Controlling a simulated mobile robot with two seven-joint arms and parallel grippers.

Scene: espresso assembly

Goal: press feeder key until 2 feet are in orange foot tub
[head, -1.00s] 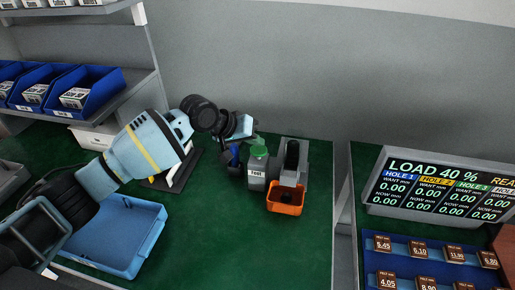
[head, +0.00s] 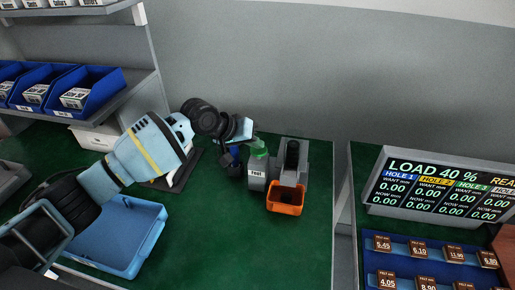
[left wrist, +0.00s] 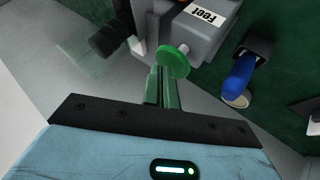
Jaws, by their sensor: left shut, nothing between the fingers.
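The grey feeder (head: 257,183) labelled "Feet" stands at the back of the green bench in the head view. It also shows in the left wrist view (left wrist: 205,38). Its round green key (left wrist: 173,61) sits just beyond my left fingertips in the left wrist view; I cannot tell whether they touch. My left gripper (left wrist: 164,82) is shut and empty; in the head view its tips (head: 257,141) are near the feeder's top. The orange foot tub (head: 286,209) stands in front of the feeder's chute. Its inside is dark, so I cannot count any feet. My right gripper is not in view.
A blue tray (head: 118,262) lies at the left front. A blue-handled tool (left wrist: 239,80) stands in a dark holder beside the feeder. A display (head: 440,188) and a blue rack of labelled blocks (head: 372,266) are at the right. Bench right of the tray is clear.

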